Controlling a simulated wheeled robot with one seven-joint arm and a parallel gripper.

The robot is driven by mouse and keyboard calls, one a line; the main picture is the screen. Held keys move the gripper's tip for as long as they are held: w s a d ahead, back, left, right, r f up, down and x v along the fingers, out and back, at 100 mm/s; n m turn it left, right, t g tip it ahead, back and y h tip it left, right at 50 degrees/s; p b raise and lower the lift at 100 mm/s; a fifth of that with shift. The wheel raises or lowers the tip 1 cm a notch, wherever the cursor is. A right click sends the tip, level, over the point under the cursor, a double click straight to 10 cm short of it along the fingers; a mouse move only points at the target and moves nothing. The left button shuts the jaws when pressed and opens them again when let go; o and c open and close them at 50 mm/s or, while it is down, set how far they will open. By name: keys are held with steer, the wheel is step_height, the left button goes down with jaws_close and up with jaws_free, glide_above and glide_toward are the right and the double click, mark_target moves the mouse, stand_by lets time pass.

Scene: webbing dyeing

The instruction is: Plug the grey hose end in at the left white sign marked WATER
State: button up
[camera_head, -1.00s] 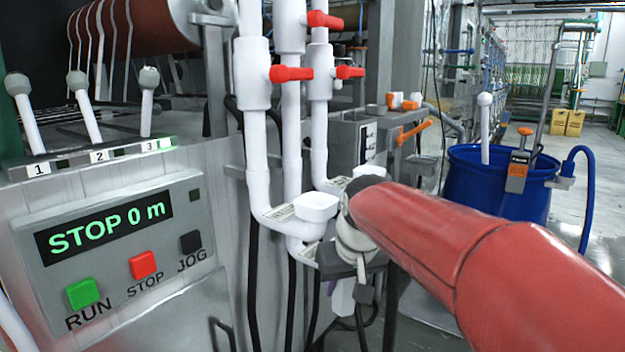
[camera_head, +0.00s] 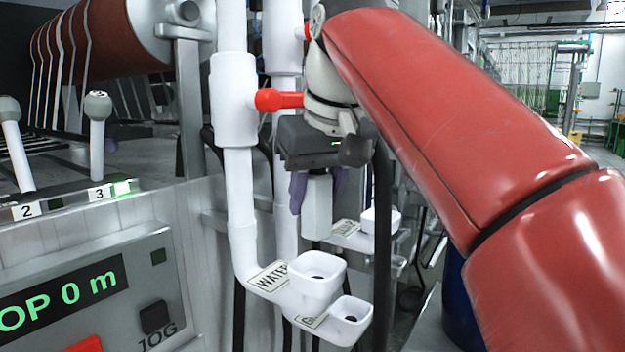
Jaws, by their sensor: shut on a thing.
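My gripper (camera_head: 317,196) points down with purple fingers, shut on the pale grey hose end (camera_head: 317,212). The hose end is upright and appears above the WATER socket, slightly behind it in the picture, apart from it.
A smaller white socket (camera_head: 351,314) with a partly hidden sign is just right and in front. Another white socket (camera_head: 380,220) stands farther back right. A red valve handle (camera_head: 280,100) juts out near my gripper. The control panel (camera_head: 95,290) is at lower left.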

mark_target(315, 239)
steer(key=shift+w+f, duration=0.1)
steer(key=shift+w, duration=0.3)
steer(key=shift+s+f, duration=0.15)
steer(key=shift+f, duration=0.65)
steer(key=shift+f+b, duration=2.1)
steer(key=shift+f, duration=0.5)
steer(key=o, duration=1.2)
